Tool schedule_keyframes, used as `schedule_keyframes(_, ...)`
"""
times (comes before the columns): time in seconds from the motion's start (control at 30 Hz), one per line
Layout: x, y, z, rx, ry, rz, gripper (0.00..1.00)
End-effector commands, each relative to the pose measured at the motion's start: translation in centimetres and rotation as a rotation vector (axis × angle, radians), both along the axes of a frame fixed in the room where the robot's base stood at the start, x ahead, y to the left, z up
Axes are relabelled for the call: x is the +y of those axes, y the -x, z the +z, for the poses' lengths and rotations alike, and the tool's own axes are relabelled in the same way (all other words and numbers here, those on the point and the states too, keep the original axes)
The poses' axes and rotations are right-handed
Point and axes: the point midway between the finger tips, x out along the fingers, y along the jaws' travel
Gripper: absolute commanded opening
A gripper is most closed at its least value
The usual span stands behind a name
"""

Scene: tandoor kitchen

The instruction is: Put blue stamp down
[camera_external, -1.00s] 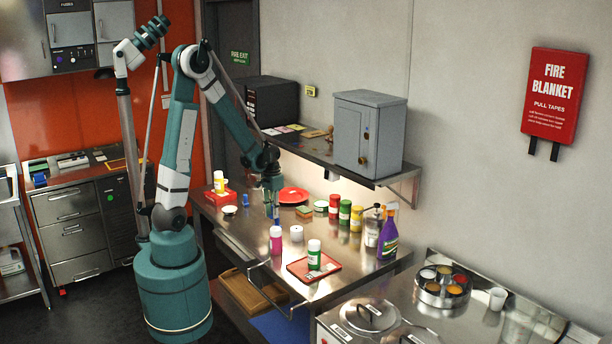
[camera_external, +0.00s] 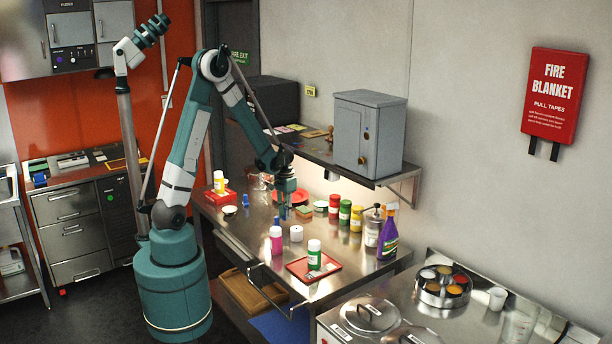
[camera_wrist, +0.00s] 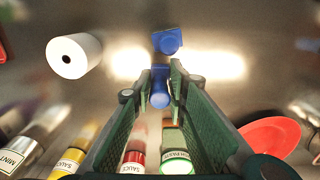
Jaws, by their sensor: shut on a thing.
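My gripper (camera_external: 285,206) is over the steel table, shut on a blue stamp (camera_wrist: 160,97). In the wrist view the stamp's rounded end sits between the two fingertips (camera_wrist: 159,88). A second blue shape (camera_wrist: 167,41) shows just beyond it; I cannot tell whether it is another object or a reflection. In the external view a small blue patch (camera_external: 277,220) shows on the table just below the gripper. Any gap between the held stamp and the table is too small to judge.
Another small blue object (camera_external: 245,200) stands at the left of the table (camera_external: 258,228). A white roll (camera_external: 296,233), pink bottle (camera_external: 276,241) and red tray (camera_external: 297,268) are in front. Sauce jars (camera_external: 345,212) stand right. A shelf (camera_external: 340,158) overhangs.

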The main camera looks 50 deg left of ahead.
Motion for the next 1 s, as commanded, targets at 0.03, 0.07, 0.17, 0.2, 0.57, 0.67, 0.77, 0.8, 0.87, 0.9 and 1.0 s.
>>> schedule_keyframes(0.03, 0.0, 0.0, 0.0, 0.0, 0.0, 0.0, 0.05)
schedule_keyframes(0.07, 0.0, 0.0, 0.0, 0.0, 0.0, 0.0, 0.05)
schedule_keyframes(0.17, 0.0, 0.0, 0.0, 0.0, 0.0, 0.0, 0.05)
schedule_keyframes(0.2, 0.0, 0.0, 0.0, 0.0, 0.0, 0.0, 0.05)
schedule_keyframes(0.57, 0.0, 0.0, -1.7, 0.0, 0.0, 0.0, 0.05)
schedule_keyframes(0.67, 0.0, 0.0, -2.6, 0.0, 0.0, 0.0, 0.05)
schedule_keyframes(0.77, 0.0, 0.0, -3.3, 0.0, 0.0, 0.0, 0.05)
schedule_keyframes(0.8, 0.0, 0.0, -3.5, 0.0, 0.0, 0.0, 0.05)
schedule_keyframes(0.87, 0.0, 0.0, -3.7, 0.0, 0.0, 0.0, 0.05)
schedule_keyframes(0.9, 0.0, 0.0, -3.8, 0.0, 0.0, 0.0, 0.05)
schedule_keyframes(1.0, 0.0, 0.0, -3.9, 0.0, 0.0, 0.0, 0.05)
